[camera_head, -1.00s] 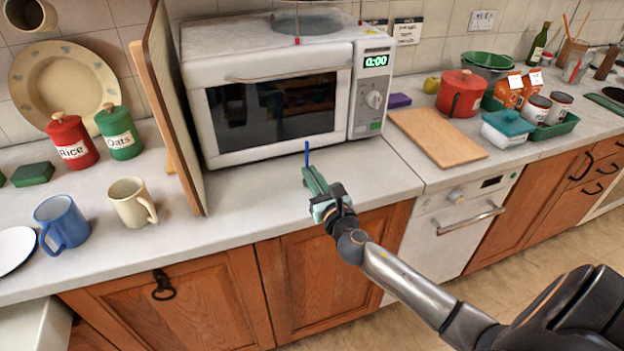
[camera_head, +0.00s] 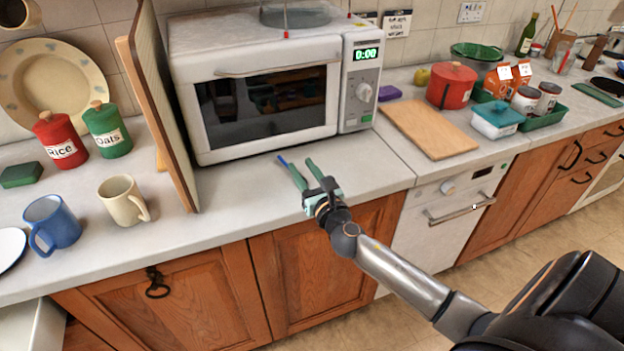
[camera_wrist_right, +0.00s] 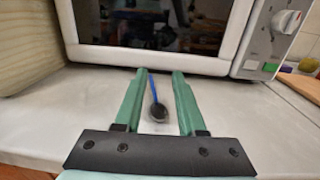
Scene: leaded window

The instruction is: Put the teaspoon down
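The teaspoon has a blue handle (camera_head: 283,161) and a dark bowl (camera_wrist_right: 158,112). It appears to lie on the grey worktop in front of the microwave. In the right wrist view its handle points toward the microwave, and it sits between my fingers with a gap on both sides. In the head view only the handle end shows beside the left-hand finger. My right gripper (camera_head: 302,168) is open, its two green fingers apart around the teaspoon; it also shows in the wrist view (camera_wrist_right: 157,78). My left gripper is not in view.
The white microwave (camera_head: 264,105) stands just behind the gripper. An upright board (camera_head: 160,100) is to its left, with a cream mug (camera_head: 121,200) and a blue mug (camera_head: 52,222) beyond. A wooden chopping board (camera_head: 428,130) lies to the right. The worktop around the gripper is clear.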

